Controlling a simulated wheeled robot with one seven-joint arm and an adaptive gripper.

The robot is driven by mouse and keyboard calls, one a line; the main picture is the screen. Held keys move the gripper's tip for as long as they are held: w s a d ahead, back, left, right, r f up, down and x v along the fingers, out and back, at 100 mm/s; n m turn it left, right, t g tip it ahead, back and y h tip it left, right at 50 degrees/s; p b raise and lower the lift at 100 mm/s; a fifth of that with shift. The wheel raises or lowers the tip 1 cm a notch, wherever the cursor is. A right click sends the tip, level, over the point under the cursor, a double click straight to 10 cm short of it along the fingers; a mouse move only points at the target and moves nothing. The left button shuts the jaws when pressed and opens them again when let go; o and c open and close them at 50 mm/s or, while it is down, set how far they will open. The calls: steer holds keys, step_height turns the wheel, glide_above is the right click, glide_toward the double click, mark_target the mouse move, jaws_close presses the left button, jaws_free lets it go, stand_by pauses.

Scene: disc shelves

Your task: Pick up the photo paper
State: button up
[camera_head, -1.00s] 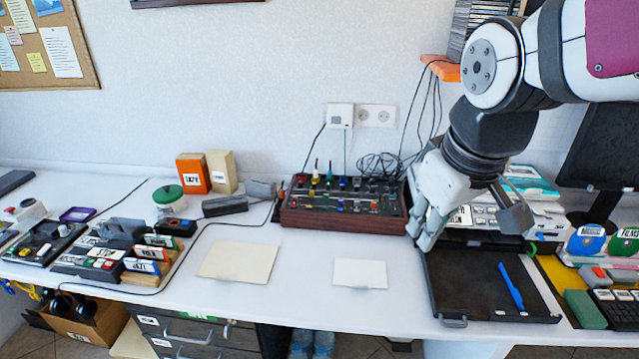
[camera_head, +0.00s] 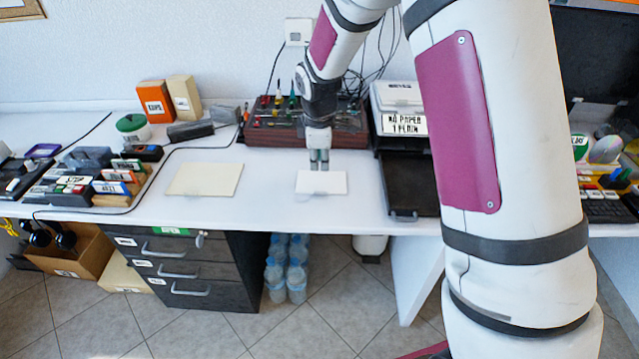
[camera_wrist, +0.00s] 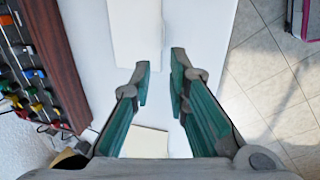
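A small white sheet or thin stack (camera_head: 321,183) lies flat on the white table, and a larger cream sheet (camera_head: 205,179) lies to its left. No readable label shows which is the photo paper. My gripper (camera_head: 319,163) points down at the far edge of the white sheet. In the wrist view my gripper (camera_wrist: 160,66) is open with a narrow gap and nothing between its fingers. The white sheet (camera_wrist: 137,32) lies just beyond the fingertips there, and the cream sheet (camera_wrist: 146,142) shows between the finger bases. Contact with the table cannot be told.
A wood-sided control panel (camera_head: 305,130) with knobs stands right behind my gripper. A dark tray (camera_head: 411,190) under a printer-like box (camera_head: 398,98) is to the right. Drawers (camera_head: 185,265) and bottles (camera_head: 287,265) are below. The table between the sheets is clear.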

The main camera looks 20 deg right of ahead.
glide_toward(322, 189)
steer(key=shift+s+a+f, duration=0.45)
steer(key=shift+s+f, duration=0.25)
steer(key=shift+f, duration=0.15)
steer(key=shift+d+x, duration=0.2)
steer(key=shift+x, duration=2.5)
steer(key=shift+s, duration=0.2)
jaws_close()
